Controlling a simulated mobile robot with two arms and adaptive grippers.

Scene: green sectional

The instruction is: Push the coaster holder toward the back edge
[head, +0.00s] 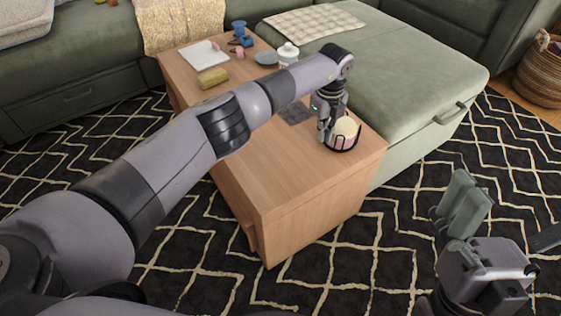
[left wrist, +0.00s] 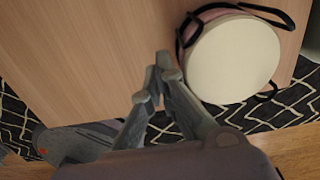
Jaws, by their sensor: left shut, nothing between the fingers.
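The coaster holder (head: 343,145) is a dark wire frame around a stack of round coasters, cream on top and pinkish at the side. It stands near the right edge of the wooden table (head: 275,175). In the left wrist view the coaster holder (left wrist: 235,58) fills the upper right. My left gripper (head: 324,137) is shut and empty, pointing down just left of the holder. In the left wrist view its fingertips (left wrist: 156,72) lie close beside the holder; I cannot tell if they touch it. My right gripper (head: 464,205) is off the table at lower right, with its opening unclear.
A dark flat square (head: 294,113) lies behind the left gripper. Farther back are a yellow block (head: 212,78), a white notebook (head: 205,53), a white lidded jar (head: 288,53) and a blue item (head: 240,35). A green ottoman (head: 410,90) borders the table; the front tabletop is clear.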

